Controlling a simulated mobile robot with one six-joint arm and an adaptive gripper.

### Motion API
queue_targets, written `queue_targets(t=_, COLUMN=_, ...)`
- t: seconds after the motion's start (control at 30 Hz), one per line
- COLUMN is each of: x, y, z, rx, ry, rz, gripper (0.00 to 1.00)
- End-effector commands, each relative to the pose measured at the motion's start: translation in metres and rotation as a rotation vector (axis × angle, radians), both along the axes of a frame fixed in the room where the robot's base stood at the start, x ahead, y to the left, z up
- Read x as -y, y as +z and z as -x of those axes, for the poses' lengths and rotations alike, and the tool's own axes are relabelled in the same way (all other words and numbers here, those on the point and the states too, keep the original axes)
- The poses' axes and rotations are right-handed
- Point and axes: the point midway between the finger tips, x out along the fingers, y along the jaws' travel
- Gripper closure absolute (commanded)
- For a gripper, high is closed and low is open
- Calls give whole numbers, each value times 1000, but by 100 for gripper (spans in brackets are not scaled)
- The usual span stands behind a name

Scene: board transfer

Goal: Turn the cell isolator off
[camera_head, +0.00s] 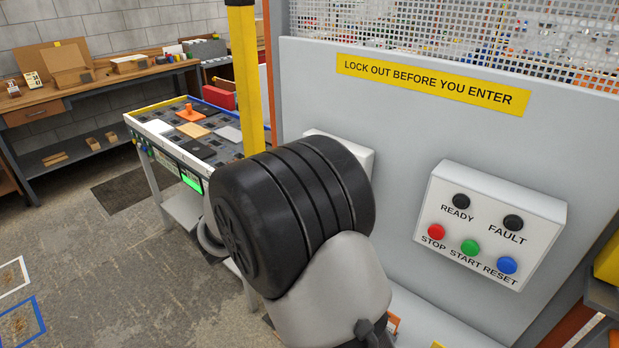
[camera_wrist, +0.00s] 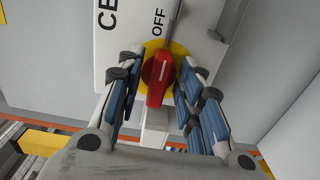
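The cell isolator's red knob (camera_wrist: 158,82) sits on a yellow disc (camera_wrist: 180,50) on a white box in the wrist view. A white line on the knob runs nearly upright in the picture. The word OFF is printed above the disc; I cannot tell which setting the knob is at. My gripper (camera_wrist: 163,72) is open, its blue-padded fingers to the left and right of the knob. Contact with the knob is not clear. In the head view the white isolator box (camera_head: 345,146) is mostly hidden behind my arm, and so is my gripper.
A white button box (camera_head: 490,222) with STOP, START and RESET buttons is on the grey panel (camera_head: 400,130) to the right. A yellow post (camera_head: 245,75) stands left of the panel. A table with boards (camera_head: 160,115) and a wooden bench (camera_head: 95,85) are further back.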

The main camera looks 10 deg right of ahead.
Motion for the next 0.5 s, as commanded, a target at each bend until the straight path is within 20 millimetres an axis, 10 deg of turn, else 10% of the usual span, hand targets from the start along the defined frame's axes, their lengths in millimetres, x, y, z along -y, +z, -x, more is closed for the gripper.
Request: queue_targets(t=0.5, x=-25, y=0, z=17, rx=-1, ry=5, rz=1, gripper=65)
